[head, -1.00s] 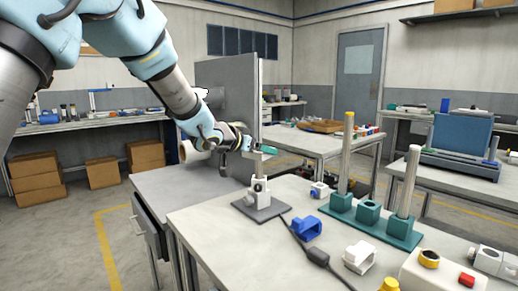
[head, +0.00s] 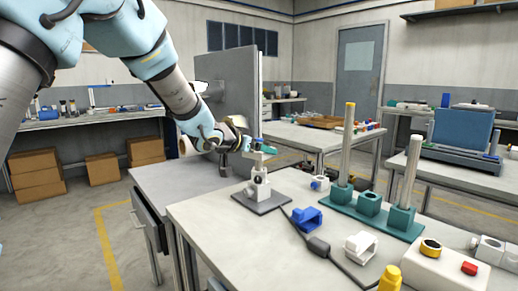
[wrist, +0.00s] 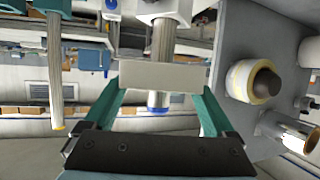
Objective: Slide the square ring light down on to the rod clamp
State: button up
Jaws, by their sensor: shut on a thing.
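The square ring light (wrist: 160,76) shows in the wrist view as a pale, flat-edged block between the teal fingers of my gripper (head: 258,147). My gripper is shut on it. The white rod clamp (head: 258,186) stands on a dark square base at the workbench's far left corner; it also shows at the top of the wrist view (wrist: 165,9). Its upright rod (wrist: 161,38) passes behind the light's near wall, and the rod's blue tip (wrist: 158,101) shows past it. The ring's opening is hidden, so I cannot tell whether it is around the rod.
A teal stand (head: 368,212) with two tall rods is right of the clamp. A blue bracket (head: 307,218), a white bracket (head: 361,247) and a black cable (head: 330,255) lie in front. A large grey panel (head: 232,95) stands close behind my gripper.

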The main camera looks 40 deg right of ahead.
jog(key=shift+f+b, duration=1.15)
jog(key=shift+f, duration=0.6)
jog(key=shift+f, duration=0.55)
jog(key=o, duration=1.2)
jog(key=shift+o, duration=0.2)
send_near(257, 163)
jog(key=shift+w+d, duration=0.15)
jog(key=shift+d, duration=0.1)
